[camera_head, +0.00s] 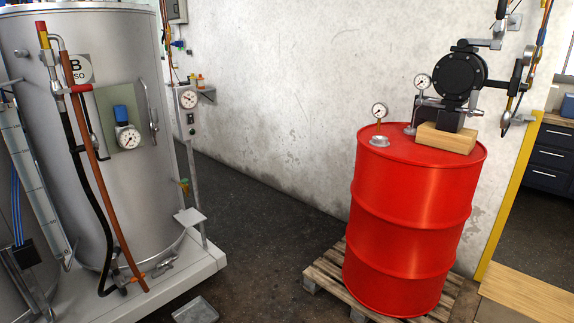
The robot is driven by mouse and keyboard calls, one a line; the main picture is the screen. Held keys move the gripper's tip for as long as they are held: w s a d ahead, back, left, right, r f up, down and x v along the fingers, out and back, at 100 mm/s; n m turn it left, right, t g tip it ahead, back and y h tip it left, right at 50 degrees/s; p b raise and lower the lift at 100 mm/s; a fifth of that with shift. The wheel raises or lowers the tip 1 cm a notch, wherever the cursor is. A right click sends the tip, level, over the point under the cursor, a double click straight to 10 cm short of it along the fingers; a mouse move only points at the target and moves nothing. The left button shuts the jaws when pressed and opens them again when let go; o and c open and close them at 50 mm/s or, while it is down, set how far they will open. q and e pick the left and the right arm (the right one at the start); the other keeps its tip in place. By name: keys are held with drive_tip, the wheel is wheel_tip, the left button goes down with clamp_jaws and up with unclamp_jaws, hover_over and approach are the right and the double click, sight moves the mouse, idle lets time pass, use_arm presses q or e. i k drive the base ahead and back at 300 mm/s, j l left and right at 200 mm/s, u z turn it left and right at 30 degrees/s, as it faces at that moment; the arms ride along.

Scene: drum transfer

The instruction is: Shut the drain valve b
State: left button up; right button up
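A large steel tank (130,190) with a label marked B (77,69) stands at the left on a pale plinth. Low at its front, a small metal fitting (163,263) sits near the plinth, beside a small orange piece (134,277) at the foot of a copper-coloured pipe (97,175). One of these may be drain valve b; its open or shut position is too small to tell. Higher up, a red handle (81,88) sits by the top of the pipe and black hose. Neither of my grippers shows in the view.
A red drum (410,215) stands on a wooden pallet (325,268) at the right, with a pump (460,75) above it. A grey tray (195,311) lies on the floor before the plinth (200,263). The dark floor between tank and drum is mostly clear.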

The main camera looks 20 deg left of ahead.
sight(161, 271)
drive_tip(key=i+j+u, duration=0.15)
drive_tip(key=u, duration=0.35)
drive_tip(key=i+u, duration=0.7)
drive_tip(key=u, duration=0.25)
drive_tip(key=i+j+u, duration=0.1)
drive_tip(key=i+u, duration=0.15)
drive_tip(key=i, duration=0.3)
